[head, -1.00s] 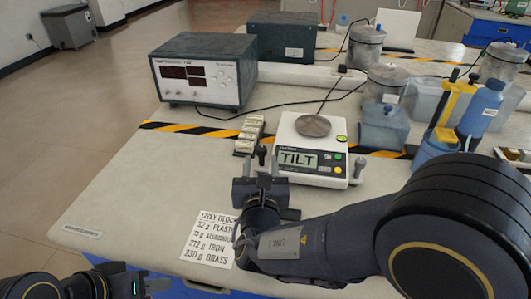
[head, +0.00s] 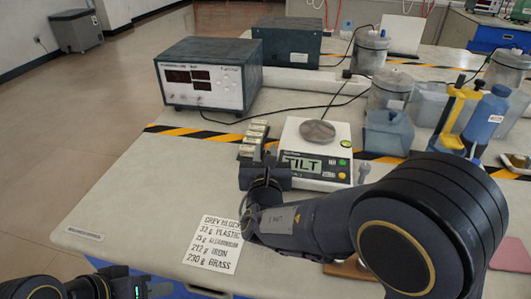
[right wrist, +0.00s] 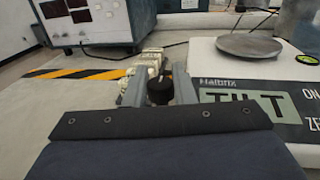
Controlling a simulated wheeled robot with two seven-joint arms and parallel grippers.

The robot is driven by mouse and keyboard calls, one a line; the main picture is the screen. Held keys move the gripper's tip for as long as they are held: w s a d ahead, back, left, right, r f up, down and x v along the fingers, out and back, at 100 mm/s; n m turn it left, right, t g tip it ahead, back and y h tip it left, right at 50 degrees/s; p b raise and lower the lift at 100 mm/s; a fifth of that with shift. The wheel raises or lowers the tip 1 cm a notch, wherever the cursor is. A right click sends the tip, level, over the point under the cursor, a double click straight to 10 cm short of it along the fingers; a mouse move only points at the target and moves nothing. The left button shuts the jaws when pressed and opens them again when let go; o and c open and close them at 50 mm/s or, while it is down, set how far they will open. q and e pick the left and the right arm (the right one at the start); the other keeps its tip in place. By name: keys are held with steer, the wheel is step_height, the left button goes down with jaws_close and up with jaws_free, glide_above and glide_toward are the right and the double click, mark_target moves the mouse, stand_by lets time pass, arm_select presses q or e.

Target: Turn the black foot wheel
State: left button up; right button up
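The white balance (head: 312,180) has a round metal pan (head: 318,132) and a display reading TILT. A black foot wheel (right wrist: 160,92) sits by its left front corner in the right wrist view. My right gripper (head: 266,155) is at that corner; the right wrist view shows its two fingers (right wrist: 160,84), apart, one on each side of the wheel. I cannot tell whether they touch it. In the head view the gripper hides most of this wheel. Another dark foot wheel (head: 363,173) shows at the right front corner. My left gripper (head: 140,288) is partly in view at bottom left, away from the balance.
Small labelled blocks (head: 254,137) stand in a row left of the balance. A paper list (head: 214,243) lies in front. A power supply (head: 208,75) is behind left; jars, a blue bottle (head: 487,115) and a yellow stand (head: 457,115) are right.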

jaws_close()
steer(key=shift+h, duration=0.3)
steer(key=m+h+p, duration=0.1)
steer(key=h, duration=0.1)
steer(key=shift+a+r+m+h+p, duration=0.1)
steer(key=shift+a+m+h+p, duration=0.05)
steer(key=shift+m+h+p, duration=0.2)
steer(key=m+g+h+p, duration=0.1)
steer(key=m+h+p, duration=0.1)
steer(key=h, duration=0.1)
steer(key=m+g+h+p, duration=0.1)
steer(key=m+h, duration=0.1)
steer(key=h, duration=0.1)
steer(key=shift+m+g+p, duration=0.25)
steer(key=shift+g+p, duration=0.15)
steer(key=m+g+h+p, duration=0.2)
steer(key=h, duration=0.1)
steer(key=shift+m, duration=0.3)
steer(key=shift+m+g+h+p, duration=0.8)
steer(key=shift+m+g+h, duration=0.75)
steer(key=shift+g, duration=0.45)
steer(key=o, duration=0.8)
jaws_free()
